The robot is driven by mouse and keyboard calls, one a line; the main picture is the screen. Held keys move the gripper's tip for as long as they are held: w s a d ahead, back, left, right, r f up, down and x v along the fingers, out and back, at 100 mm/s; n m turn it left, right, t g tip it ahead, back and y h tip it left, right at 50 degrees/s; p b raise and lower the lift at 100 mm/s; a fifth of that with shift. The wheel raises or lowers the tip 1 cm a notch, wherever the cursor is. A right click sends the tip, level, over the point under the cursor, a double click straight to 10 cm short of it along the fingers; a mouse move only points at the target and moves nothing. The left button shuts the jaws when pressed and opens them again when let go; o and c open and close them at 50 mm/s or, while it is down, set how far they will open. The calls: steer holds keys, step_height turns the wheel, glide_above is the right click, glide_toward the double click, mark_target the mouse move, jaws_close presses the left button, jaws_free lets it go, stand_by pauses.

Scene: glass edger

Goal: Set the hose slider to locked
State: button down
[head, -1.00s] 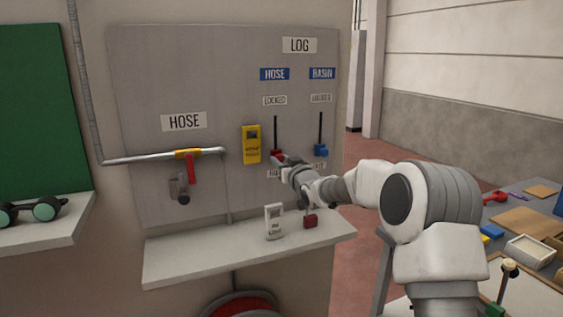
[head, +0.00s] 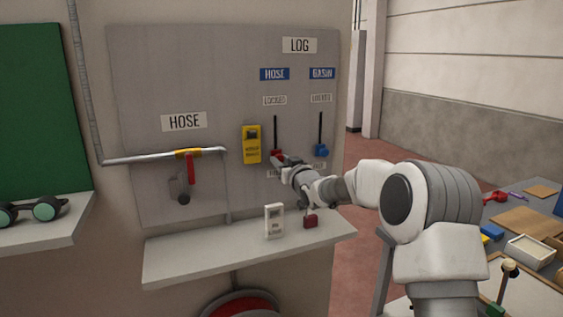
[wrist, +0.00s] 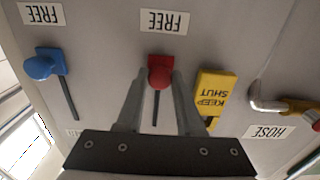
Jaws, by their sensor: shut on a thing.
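The red hose slider knob (head: 277,154) is at the low end of its vertical slot, under the blue HOSE label (head: 274,74) and the LOCKED plate (head: 274,100). In the wrist view, which is upside down, the red knob (wrist: 160,75) is beside the FREE plate (wrist: 165,21), with the slot running away from that plate. My gripper (wrist: 160,84) is shut on the red knob, one finger on each side. In the head view my gripper (head: 281,161) partly covers the knob and the lower plate.
The blue basin slider (head: 321,150) is just right, also low in its slot. A shelf (head: 190,261) juts out below, holding a white device (head: 274,221) and a red padlock-like item (head: 310,221).

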steer(key=p, duration=0.5)
glide_toward(275, 119)
steer(key=x, duration=0.4)
steer(key=shift+w+a+r, duration=0.15)
steer(key=shift+w, duration=0.2)
steer(key=shift+r, duration=0.1)
steer(key=c, duration=0.6)
jaws_free()
steer(key=shift+o, duration=0.4)
